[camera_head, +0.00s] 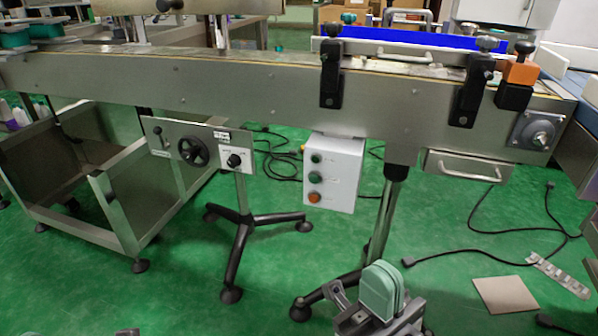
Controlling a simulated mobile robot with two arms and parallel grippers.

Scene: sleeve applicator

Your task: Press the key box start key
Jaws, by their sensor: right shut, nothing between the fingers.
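The key box (333,174) is a pale box hanging under the conveyor's metal side, right of centre. Its front carries a column of keys: an upper green key (316,158), a lower green key (315,177) and an orange-red key (314,197) at the bottom. The labels beside them are too small to read. My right gripper (340,294) is at the bottom of the view, low in the picture and apart from the box. It is shut and empty. A small grey tip at the bottom edge, left of centre, may be my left gripper (127,332); its jaws cannot be made out.
The long conveyor (240,90) crosses the view above the box. A panel with a handwheel (193,151) stands on a tripod to the left. A support leg (385,215) is right of the box. Cables (480,255) and a flat plate (505,295) lie on the green floor.

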